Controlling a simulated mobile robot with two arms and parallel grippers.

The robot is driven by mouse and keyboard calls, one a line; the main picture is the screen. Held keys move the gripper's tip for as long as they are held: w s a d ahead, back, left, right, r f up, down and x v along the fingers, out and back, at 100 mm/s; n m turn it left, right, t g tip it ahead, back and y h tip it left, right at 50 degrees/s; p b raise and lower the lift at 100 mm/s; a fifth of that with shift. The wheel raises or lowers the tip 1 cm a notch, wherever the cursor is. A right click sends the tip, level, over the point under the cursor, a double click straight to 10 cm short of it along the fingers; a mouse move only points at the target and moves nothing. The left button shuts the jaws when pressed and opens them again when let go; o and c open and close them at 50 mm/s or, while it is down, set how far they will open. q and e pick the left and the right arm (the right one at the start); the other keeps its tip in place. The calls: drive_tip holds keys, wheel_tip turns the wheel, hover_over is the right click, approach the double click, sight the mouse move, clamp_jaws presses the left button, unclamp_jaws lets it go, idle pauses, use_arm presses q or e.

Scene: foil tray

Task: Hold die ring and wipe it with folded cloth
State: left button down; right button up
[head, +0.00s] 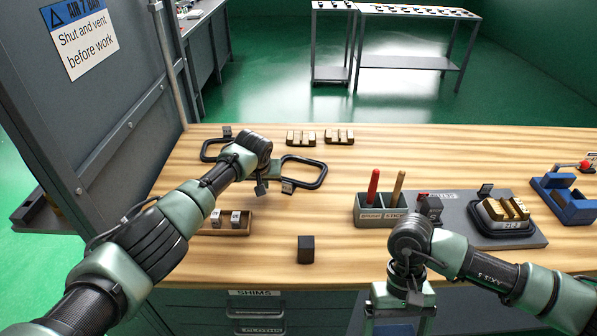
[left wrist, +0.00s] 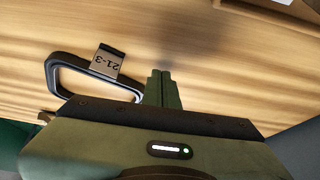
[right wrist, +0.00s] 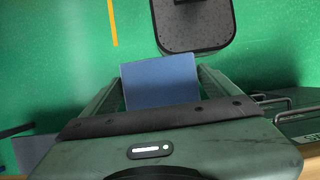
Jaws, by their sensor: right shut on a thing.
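A black rounded die ring (head: 325,176) with a small tag lies on the bench; in the left wrist view the ring (left wrist: 50,75) has a tag reading 21-3. My left gripper (head: 273,170) is at the ring's left end in the head view. Its fingers (left wrist: 160,88) look closed together beside the ring's bar; I cannot tell whether they touch it. My right gripper (right wrist: 160,82) is shut on the blue folded cloth (right wrist: 160,84), held over the green floor in front of the bench. In the head view the cloth (head: 394,330) shows only partly at the bottom edge.
Another ring (head: 206,150) lies behind my left arm. A holder (head: 370,217) with red and tan handles, a dark cube (head: 306,249), a wooden tray (head: 230,231) and a blue fixture (head: 570,208) stand around. The bench's middle is clear.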

use_arm(q)
drive_tip(key=shift+r+p, duration=2)
drive_tip(key=shift+r, duration=0.5)
use_arm(e)
drive_tip(key=shift+r, duration=2.35)
use_arm(q)
drive_tip(key=shift+s, duration=0.1)
